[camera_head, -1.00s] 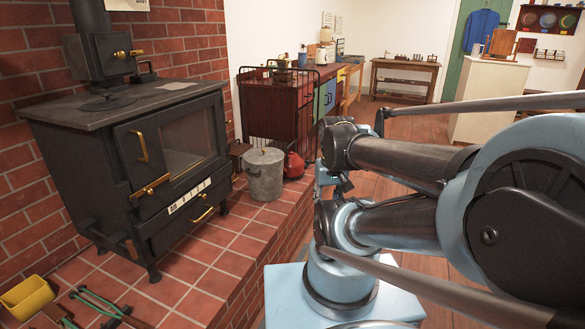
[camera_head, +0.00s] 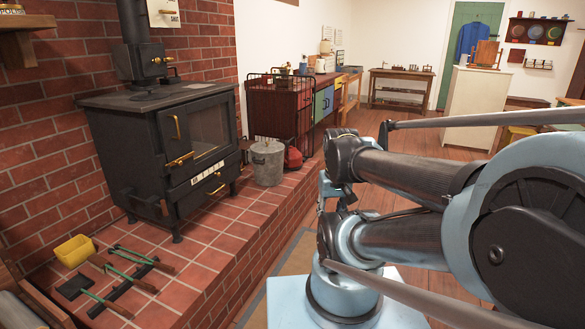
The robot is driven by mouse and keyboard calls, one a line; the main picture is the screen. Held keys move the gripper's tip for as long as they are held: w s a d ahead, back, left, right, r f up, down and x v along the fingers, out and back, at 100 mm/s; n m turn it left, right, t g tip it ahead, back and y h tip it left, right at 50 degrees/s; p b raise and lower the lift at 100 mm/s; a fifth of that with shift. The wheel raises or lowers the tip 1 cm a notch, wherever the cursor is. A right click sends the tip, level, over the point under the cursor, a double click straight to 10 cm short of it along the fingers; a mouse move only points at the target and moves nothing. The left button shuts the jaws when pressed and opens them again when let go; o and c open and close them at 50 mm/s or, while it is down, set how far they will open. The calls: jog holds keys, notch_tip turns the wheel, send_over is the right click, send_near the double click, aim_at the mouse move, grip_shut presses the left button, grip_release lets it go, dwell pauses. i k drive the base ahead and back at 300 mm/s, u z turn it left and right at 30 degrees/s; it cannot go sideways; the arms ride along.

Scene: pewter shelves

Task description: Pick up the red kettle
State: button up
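The red kettle (camera_head: 293,157) stands on the brick hearth, just right of a grey lidded metal bucket (camera_head: 267,163). It is small in view and its right side is near my arm. My arm is folded across the right half of the picture. I cannot make out my gripper's fingers, so its state does not show.
A black stove (camera_head: 165,145) stands on the raised tiled hearth (camera_head: 215,240). A yellow tub (camera_head: 75,250) and fire tools (camera_head: 125,270) lie on the hearth's near left. A dark red cabinet (camera_head: 280,112) stands behind the kettle. Wooden floor is open beyond my arm.

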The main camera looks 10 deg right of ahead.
aim_at(294, 158)
jog(key=z, duration=1)
jog(key=i, duration=2.1)
jog(key=u, duration=0.7)
jog(key=i, duration=0.85)
jog(key=u, duration=0.55)
